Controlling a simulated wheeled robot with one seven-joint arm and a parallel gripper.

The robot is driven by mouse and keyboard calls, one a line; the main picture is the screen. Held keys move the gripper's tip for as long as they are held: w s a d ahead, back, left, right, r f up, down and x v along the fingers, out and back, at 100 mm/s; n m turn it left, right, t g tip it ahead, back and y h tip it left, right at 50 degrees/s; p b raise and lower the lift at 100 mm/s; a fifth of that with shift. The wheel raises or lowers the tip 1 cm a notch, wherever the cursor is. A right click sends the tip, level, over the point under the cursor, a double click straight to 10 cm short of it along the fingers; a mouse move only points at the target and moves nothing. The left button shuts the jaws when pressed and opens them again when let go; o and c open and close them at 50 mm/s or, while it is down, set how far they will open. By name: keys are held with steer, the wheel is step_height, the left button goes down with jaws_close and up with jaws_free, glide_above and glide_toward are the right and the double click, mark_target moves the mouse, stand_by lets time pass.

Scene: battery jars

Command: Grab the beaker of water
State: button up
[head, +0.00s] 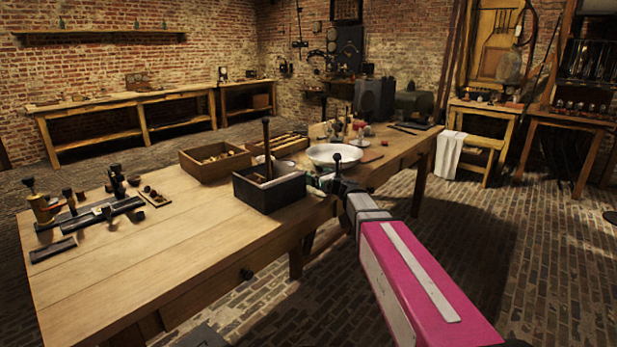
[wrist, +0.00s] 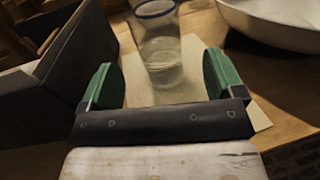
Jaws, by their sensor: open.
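In the wrist view, a clear glass beaker (wrist: 160,62) with a blue rim stands upright, with what looks like water in its lower part. It stands on a pale square sheet (wrist: 258,114) on the wooden table. My gripper (wrist: 160,82) is open, its two green fingers pointing at the beaker from the near side. The beaker shows in the gap between the fingers, and they do not grip it. In the head view, my gripper (head: 322,182) is small beside the black box, and I cannot make out the beaker there.
A black open box (head: 262,203) stands close to the left of my gripper. A white basin (head: 335,150) stands on the table (head: 140,262) behind it, and in the wrist view at right (wrist: 275,28). A wooden tray (head: 190,164) is further left. The table's front middle is clear.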

mark_target(313, 174)
steer(key=x, duration=0.5)
steer(key=shift+w+a+f, duration=0.25)
steer(key=shift+a, duration=0.05)
steer(key=c, duration=1.1)
